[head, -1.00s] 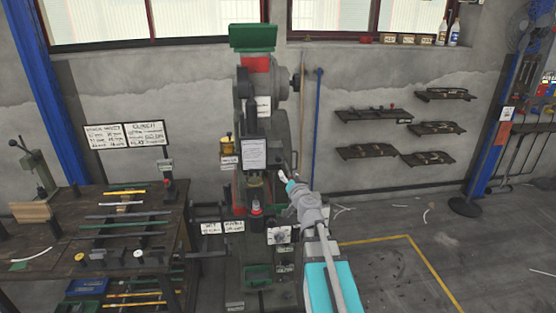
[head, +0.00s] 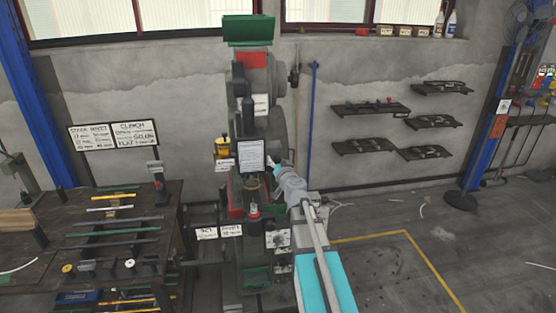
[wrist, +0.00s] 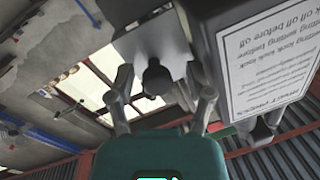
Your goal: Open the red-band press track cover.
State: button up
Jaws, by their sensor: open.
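The press with a red band (head: 252,61) near its top stands at the middle of the head view. A framed notice panel (head: 251,156) sits on its front; its dark box side and white text sheet (wrist: 268,50) show upside down at the right of the wrist view. My gripper (head: 272,163) is at the panel's right side. In the wrist view my gripper (wrist: 158,82) is open, its fingers either side of a dark round knob (wrist: 156,76) in front of a grey plate (wrist: 155,42). I cannot tell whether this plate is the track cover, or whether the fingers touch the knob.
A workbench (head: 165,200) with bars and tools stands left of the press. Wall shelves (head: 370,108) hang to the right, beside a blue pole (head: 312,120). The floor (head: 400,270) at right is mostly clear, with a yellow line.

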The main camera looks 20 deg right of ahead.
jog(key=shift+w, duration=0.1)
jog(key=shift+d, duration=0.2)
grip_shut()
